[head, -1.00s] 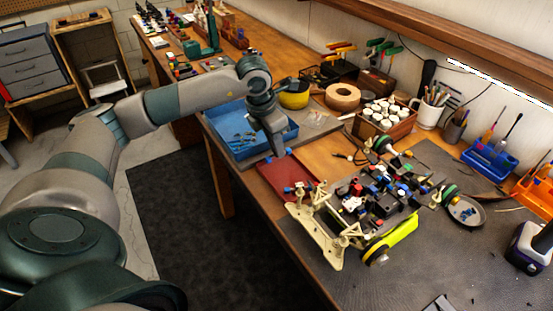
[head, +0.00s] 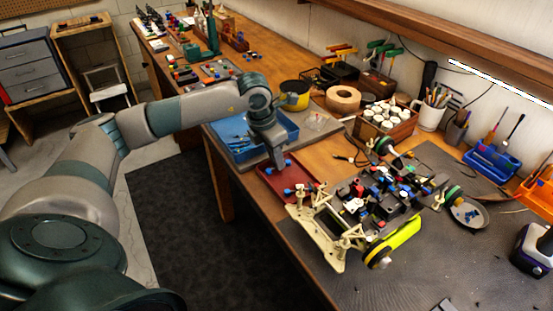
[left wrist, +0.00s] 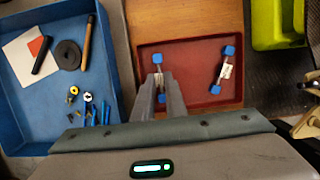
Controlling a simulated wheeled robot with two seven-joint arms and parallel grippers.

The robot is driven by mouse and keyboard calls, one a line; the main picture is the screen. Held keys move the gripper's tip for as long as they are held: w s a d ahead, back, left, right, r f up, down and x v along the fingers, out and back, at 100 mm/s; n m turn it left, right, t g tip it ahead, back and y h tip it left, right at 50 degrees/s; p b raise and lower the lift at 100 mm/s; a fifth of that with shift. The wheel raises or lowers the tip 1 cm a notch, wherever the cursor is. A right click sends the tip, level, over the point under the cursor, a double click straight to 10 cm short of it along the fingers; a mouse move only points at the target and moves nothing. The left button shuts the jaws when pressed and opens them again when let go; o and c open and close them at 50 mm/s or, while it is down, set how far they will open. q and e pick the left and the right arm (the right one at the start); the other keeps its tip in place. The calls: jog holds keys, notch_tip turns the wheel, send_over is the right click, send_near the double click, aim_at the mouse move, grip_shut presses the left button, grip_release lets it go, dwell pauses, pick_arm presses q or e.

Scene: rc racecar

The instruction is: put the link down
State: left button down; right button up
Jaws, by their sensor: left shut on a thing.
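My left gripper (head: 279,165) points down over the red tray (head: 268,185). In the left wrist view its fingers (left wrist: 160,92) are shut on a link (left wrist: 157,58) with blue ends. This link is within the tray's outline (left wrist: 197,41); I cannot tell whether it touches the floor. A second link (left wrist: 224,71), pale in the middle with blue ends, lies slanted on the tray's right side. My right gripper is not in view.
A blue bin (head: 262,152) with small tools stands just left of the red tray. The RC car (head: 375,205) stands close on the right, on a dark mat (head: 370,285). A tape roll (head: 343,98) and a crate of white-topped containers (head: 398,132) are behind.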

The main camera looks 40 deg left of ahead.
aim_at(274, 168)
pick_arm(q)
jog(key=shift+f, duration=0.1)
jog(key=c, duration=2.1)
grip_release()
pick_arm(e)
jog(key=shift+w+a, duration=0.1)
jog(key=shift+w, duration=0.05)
